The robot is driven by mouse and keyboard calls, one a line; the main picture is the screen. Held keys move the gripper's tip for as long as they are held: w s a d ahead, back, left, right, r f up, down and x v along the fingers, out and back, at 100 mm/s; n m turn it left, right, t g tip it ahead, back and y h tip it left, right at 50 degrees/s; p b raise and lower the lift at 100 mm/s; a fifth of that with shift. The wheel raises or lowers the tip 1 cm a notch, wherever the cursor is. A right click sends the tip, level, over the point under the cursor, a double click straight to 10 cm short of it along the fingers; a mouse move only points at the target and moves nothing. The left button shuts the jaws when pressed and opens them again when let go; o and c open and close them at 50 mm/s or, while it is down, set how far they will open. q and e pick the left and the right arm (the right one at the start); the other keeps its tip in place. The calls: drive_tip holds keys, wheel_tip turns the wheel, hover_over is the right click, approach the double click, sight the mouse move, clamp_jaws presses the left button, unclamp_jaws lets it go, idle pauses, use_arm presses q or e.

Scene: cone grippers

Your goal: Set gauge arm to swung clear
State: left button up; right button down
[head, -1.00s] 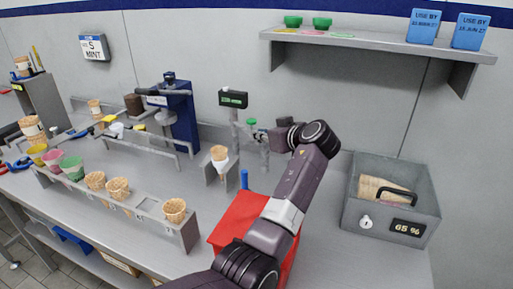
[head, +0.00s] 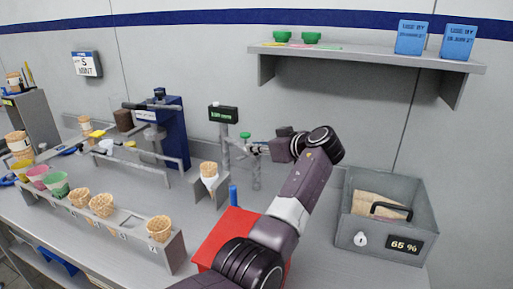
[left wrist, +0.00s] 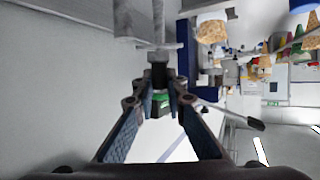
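The gauge stands behind the cone stand in the head view, with a black display box (head: 223,114) showing green text on a grey post. To its right is a green knob (head: 245,135) on a thin grey upright. My left gripper (head: 259,150) is close beside this upright, just below and right of the knob. In the left wrist view, the fingers of my left gripper (left wrist: 161,105) are apart. The green knob (left wrist: 161,99) and a dark collar on a grey rod (left wrist: 158,30) show between the fingertips; I cannot tell whether they touch. My right gripper is not in view.
A blue press (head: 174,130) is further left. A red box (head: 226,232) lies under my arm. A grey bin (head: 350,225) stands right, below a wall shelf (head: 370,59).

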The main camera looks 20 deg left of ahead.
use_arm(q)
drive_tip(key=o, duration=0.4)
drive_tip(key=shift+o, duration=0.2)
wheel_tip(320, 180, up, 10)
idle(0.4)
